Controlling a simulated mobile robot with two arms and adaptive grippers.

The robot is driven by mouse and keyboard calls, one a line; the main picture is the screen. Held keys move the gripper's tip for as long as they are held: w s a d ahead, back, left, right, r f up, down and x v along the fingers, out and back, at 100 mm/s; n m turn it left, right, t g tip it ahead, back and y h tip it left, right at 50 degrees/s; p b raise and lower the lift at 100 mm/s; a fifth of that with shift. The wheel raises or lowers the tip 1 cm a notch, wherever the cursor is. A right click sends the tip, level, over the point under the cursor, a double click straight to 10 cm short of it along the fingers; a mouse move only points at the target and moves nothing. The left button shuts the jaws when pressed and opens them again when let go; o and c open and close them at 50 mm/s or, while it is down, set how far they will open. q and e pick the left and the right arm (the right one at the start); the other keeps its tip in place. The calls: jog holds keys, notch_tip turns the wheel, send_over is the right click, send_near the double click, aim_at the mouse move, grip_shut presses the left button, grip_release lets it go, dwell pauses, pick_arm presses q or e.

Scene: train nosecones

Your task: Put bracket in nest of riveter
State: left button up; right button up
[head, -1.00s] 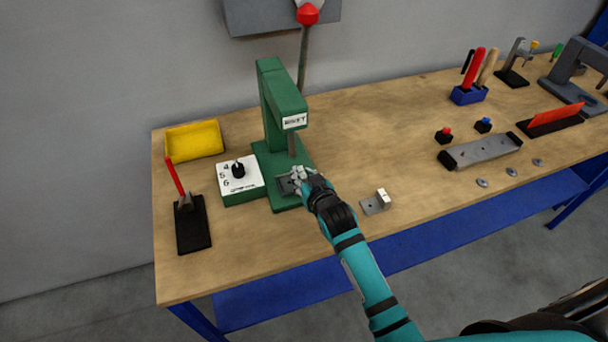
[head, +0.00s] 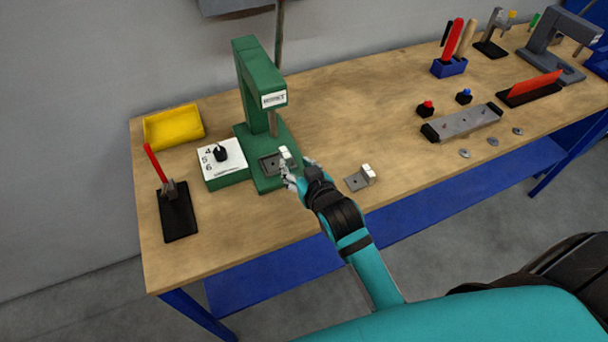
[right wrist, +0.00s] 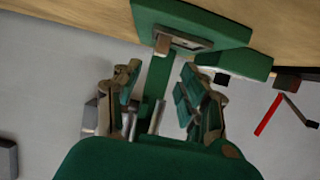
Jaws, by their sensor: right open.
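The green riveter (head: 247,80) stands at the left part of the bench. A grey bracket (head: 271,164) with a pale upright tab lies on the riveter's base, at the nest under the ram. Its exact seating is too small to tell. My right gripper (head: 292,174) is open at the front right edge of that base, close beside the tab. In the right wrist view its two fingers (right wrist: 160,108) are spread apart with nothing clearly between them. A second bracket (head: 356,183) lies on the bench to the right of my gripper. My left gripper is out of view.
A white-topped box with a dial (head: 222,168) stands left of the riveter, with a yellow bin (head: 173,127) behind it and a red-handled tool on a black base (head: 177,212). A grey fixture (head: 462,123) lies right. The bench middle is clear.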

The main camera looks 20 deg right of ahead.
jog(key=shift+v, duration=2.35)
jog(key=shift+w, duration=0.1)
